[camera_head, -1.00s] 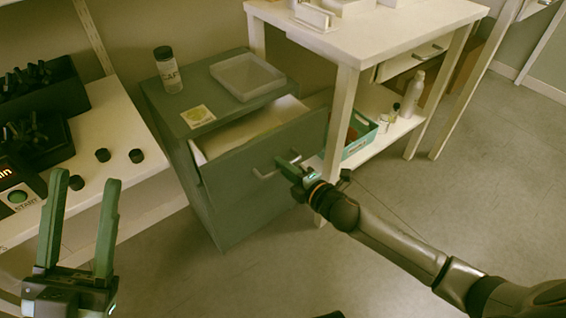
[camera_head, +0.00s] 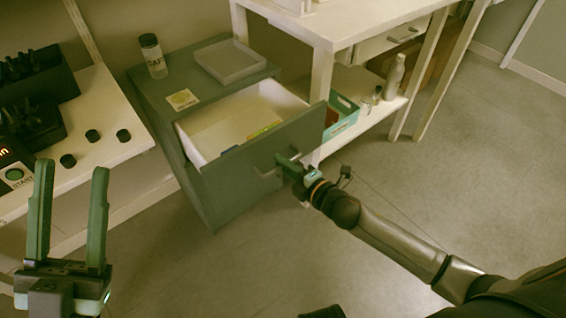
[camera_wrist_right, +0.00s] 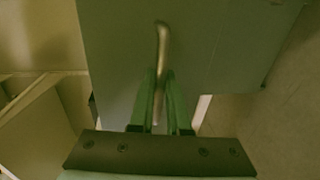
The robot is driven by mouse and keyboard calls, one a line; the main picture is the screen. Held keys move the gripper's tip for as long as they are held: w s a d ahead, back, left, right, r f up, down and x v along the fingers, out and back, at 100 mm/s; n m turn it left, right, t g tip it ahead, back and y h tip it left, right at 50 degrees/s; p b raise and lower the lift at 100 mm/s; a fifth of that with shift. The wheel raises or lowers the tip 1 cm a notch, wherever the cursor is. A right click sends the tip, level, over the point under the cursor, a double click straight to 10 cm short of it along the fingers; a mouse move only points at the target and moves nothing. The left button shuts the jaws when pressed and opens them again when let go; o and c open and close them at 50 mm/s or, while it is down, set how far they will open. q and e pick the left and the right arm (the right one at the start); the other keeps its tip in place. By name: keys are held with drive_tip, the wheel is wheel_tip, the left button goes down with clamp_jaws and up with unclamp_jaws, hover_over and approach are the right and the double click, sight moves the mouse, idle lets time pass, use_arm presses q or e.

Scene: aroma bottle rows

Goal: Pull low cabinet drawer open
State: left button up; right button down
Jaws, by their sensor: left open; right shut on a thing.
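The low grey-green cabinet (camera_head: 185,170) stands beside the white table. Its top drawer (camera_head: 250,155) is pulled well out, and its pale inside shows some small coloured items lying in it. My right gripper (camera_head: 287,163) is shut on the metal bar handle (camera_head: 265,172) at the drawer front. In the right wrist view the handle (camera_wrist_right: 162,45) runs between the green fingers of the right gripper (camera_wrist_right: 160,95). My left gripper (camera_head: 68,215) is open, empty and raised at the lower left, away from the cabinet.
On the cabinet top are a labelled bottle (camera_head: 152,56), a shallow grey tray (camera_head: 230,62) and a card (camera_head: 182,99). A white table (camera_head: 345,30) stands right of the cabinet, with a teal basket (camera_head: 342,118) on its lower shelf. The floor in front is clear.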

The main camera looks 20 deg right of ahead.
drive_tip(key=c, duration=0.9)
unclamp_jaws()
drive_tip(key=p+v, duration=0.2)
drive_tip(key=v, duration=1)
drive_tip(key=shift+s+p, duration=0.25)
drive_tip(key=shift+p, duration=0.15)
